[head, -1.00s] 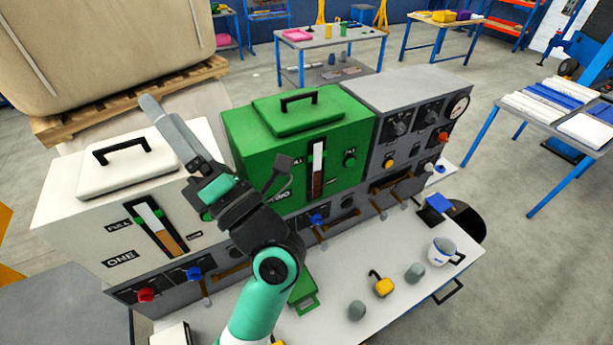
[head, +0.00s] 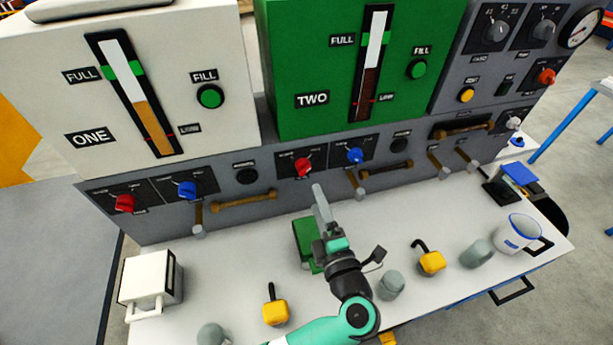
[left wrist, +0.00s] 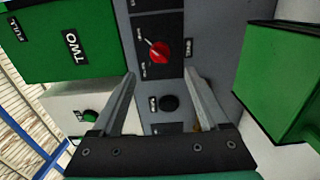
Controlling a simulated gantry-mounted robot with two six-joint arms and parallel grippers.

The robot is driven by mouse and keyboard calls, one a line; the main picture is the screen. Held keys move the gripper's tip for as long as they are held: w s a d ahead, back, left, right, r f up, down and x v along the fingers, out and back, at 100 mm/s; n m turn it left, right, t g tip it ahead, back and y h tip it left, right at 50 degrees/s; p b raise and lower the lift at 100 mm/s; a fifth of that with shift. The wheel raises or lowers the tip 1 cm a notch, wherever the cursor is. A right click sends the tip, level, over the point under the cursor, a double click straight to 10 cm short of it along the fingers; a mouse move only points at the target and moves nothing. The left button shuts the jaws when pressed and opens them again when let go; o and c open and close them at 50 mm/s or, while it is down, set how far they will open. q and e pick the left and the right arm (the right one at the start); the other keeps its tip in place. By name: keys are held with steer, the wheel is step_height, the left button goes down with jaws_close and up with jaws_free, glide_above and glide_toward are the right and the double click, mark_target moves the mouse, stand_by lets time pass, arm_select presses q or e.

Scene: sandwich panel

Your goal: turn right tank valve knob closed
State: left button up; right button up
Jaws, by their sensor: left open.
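The right tank is the green box marked TWO (head: 310,75). On the grey panel below it are a red knob (head: 303,167) and, to its right, a blue knob (head: 355,155); their labels are too small to read. The red knob also shows in the left wrist view (left wrist: 160,50), beyond the fingertips and roughly in line with the gap, its pale pointer slanting up-left. My left gripper (head: 318,192) is open and empty, just below the red knob and apart from it; its parted fingers show in the left wrist view (left wrist: 160,75). My right gripper is not in view.
A green object (head: 305,240) stands on the counter beside my left gripper. The white tank ONE (head: 215,50) has its own red knob (head: 124,203) and blue knob (head: 187,189). Wooden handles (head: 245,200) stick out along the panel. Yellow-headed items and a mug (head: 517,233) stand on the counter.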

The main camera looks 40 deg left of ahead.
mark_target(306, 172)
arm_select(q)
steer(key=b+x, duration=0.2)
steer(key=x, duration=0.8)
steer(key=shift+b, duration=0.3)
steer(key=shift+c, duration=0.3)
jaws_close()
